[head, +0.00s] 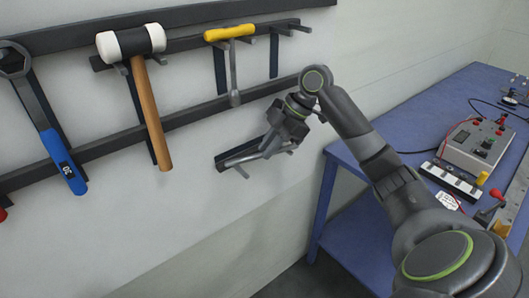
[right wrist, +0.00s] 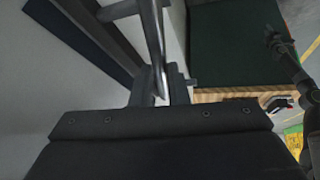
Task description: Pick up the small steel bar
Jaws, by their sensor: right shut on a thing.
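The small steel bar (head: 246,157) is a thin grey rod at the dark wall holder (head: 222,163), below the row of hanging tools. My right gripper (head: 270,147) is at the holder, shut on the bar near its right end. In the right wrist view the bar (right wrist: 154,35) runs from the top edge down to the fingers of my right gripper (right wrist: 160,92). The gripper hides part of the bar. I cannot tell whether the bar still rests on the holder's pegs.
A wrench (head: 48,130), a white-headed mallet (head: 150,105) and a yellow-handled tool (head: 232,65) hang on wall rails to the left and above. A blue table (head: 410,122) with a grey control box (head: 475,146) stands at the right. The wall below the holder is bare.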

